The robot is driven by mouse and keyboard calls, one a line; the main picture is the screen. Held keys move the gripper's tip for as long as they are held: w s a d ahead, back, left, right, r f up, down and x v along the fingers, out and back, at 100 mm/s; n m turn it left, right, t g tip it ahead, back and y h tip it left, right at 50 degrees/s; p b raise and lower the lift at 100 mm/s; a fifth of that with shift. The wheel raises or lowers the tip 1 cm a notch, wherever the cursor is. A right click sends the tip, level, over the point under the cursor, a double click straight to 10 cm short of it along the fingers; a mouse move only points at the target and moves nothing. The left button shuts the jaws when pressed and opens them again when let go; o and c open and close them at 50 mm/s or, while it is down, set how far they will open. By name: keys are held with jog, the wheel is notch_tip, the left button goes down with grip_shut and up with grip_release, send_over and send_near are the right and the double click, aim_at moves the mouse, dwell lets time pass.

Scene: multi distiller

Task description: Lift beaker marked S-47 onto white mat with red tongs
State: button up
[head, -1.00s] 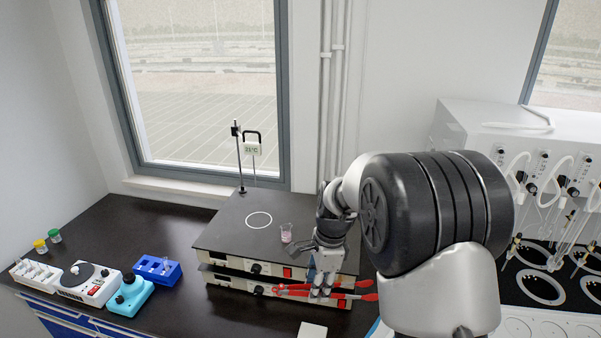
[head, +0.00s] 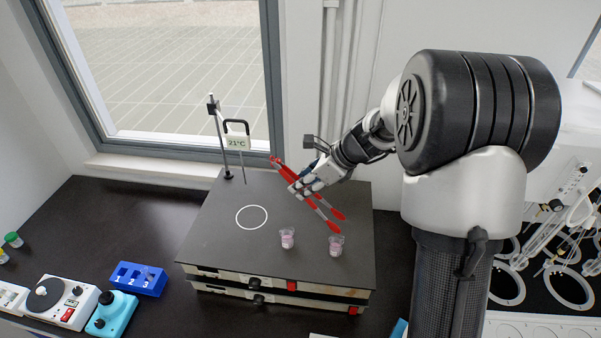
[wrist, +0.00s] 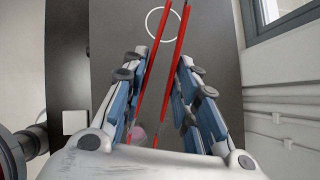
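The red tongs (head: 322,208) are held in the air above the dark hotplate top (head: 215,235), tilted, with their two arms apart. My gripper (head: 298,187) is closed around them; in the wrist view the red tongs (wrist: 153,75) run between its fingers. Two small beakers with pink contents stand on the front of the plate: one at centre (head: 287,238), one to its right (head: 336,245), below the tongs' lower ends. No marking is readable on either. A pale square, perhaps the white mat (wrist: 75,122), shows in the wrist view; the head view cuts it off.
A stand with a 21°C display (head: 236,140) rises at the plate's back left. A white ring (head: 252,217) marks the plate. A blue rack (head: 138,279), a white device (head: 62,302) and a teal device (head: 112,315) stand left.

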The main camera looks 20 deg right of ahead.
notch_tip(320, 180, down, 10)
jog(key=b, duration=0.9)
jog(key=shift+s, duration=0.3)
jog(key=shift+r, duration=0.1)
grip_shut()
dwell(0.4)
notch_tip(320, 180, up, 12)
jog(key=p, duration=1.1)
